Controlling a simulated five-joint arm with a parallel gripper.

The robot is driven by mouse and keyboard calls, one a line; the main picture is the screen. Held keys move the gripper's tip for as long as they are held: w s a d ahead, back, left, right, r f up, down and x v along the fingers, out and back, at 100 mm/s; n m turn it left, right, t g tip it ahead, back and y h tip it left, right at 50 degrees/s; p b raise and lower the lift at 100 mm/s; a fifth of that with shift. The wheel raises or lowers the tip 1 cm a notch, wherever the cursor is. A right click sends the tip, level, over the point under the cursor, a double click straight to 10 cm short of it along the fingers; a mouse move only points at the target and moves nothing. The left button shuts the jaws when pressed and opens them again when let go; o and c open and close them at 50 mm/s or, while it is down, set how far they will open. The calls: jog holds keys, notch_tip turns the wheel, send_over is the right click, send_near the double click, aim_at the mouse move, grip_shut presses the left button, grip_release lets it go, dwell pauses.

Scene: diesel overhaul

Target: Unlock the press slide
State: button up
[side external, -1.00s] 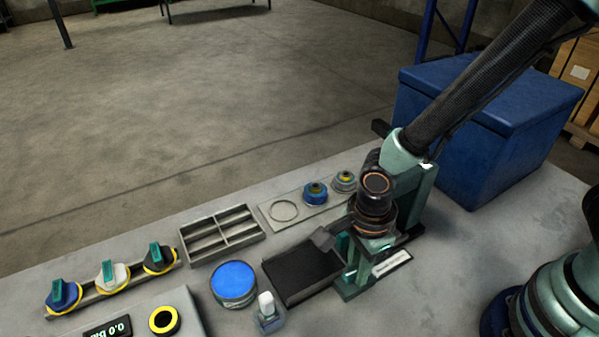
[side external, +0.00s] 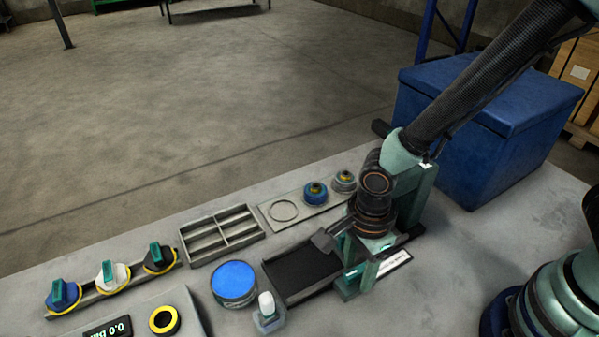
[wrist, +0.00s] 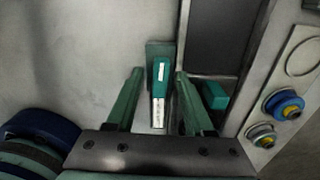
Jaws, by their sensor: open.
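The press slide (side external: 300,272) is a dark flat plate in a light frame, running out from the green press (side external: 421,200) in the side view. It also shows in the wrist view (wrist: 218,38). A small green lever with white labels (wrist: 160,82), apparently the slide's lock, lies beside the slide rail. My gripper (side external: 359,265) is low at the front of the press, beside the slide. In the wrist view my gripper (wrist: 159,72) is open, with one green finger on each side of the lever. Gaps show on both sides. Most of the lever is hidden in the side view.
A blue-topped round can (side external: 234,281) and a small white-capped bottle (side external: 267,307) stand left of the slide. A divided tray (side external: 221,234) and a plate with round parts (side external: 299,208) lie behind. A blue chest (side external: 480,130) stands behind the arm.

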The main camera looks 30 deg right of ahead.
jog(key=shift+r, duration=2.75)
jog(key=shift+r, duration=2)
jog(key=shift+r, duration=0.1)
